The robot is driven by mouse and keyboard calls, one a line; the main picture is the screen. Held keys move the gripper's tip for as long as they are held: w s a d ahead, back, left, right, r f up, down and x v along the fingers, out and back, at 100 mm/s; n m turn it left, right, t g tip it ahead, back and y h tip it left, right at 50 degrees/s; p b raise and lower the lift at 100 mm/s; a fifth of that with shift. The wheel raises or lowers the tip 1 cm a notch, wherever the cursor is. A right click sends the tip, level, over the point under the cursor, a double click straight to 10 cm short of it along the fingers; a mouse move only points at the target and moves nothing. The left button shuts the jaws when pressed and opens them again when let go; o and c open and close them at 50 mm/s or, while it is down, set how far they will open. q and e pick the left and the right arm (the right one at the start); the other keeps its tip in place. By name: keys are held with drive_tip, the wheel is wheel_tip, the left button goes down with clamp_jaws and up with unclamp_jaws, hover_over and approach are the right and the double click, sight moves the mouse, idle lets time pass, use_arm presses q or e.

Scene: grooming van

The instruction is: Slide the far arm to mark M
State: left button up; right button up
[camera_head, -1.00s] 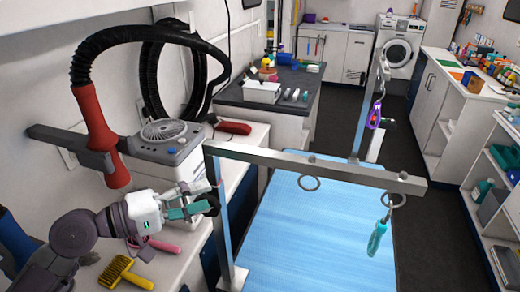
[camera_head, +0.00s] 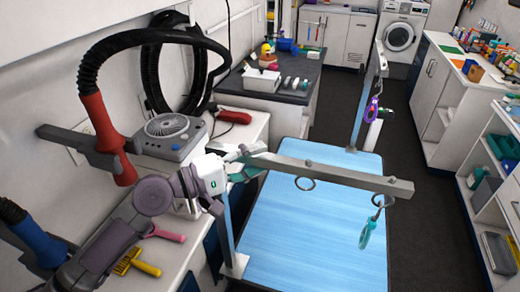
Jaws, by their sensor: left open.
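The far arm (camera_head: 366,97) is a grey metal post at the back edge of the blue grooming table (camera_head: 310,225). A purple item (camera_head: 371,110) hangs by it. No mark M can be read at this size. The near arm (camera_head: 335,174) is a grey bar across the table on a post at the left. My left gripper (camera_head: 245,162) is open at the left end of the near bar, far from the far arm. Its teal and grey fingers overlap the bar's corner; I cannot tell whether they touch it. My right gripper is out of view.
A dryer with a black hose and red nozzle (camera_head: 102,125) stands at left. A yellow brush (camera_head: 136,262) lies on the white counter. The tabletop is clear.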

use_arm(q)
drive_tip(key=shift+w+d, duration=0.3)
drive_tip(key=shift+d, duration=0.25)
clamp_jaws()
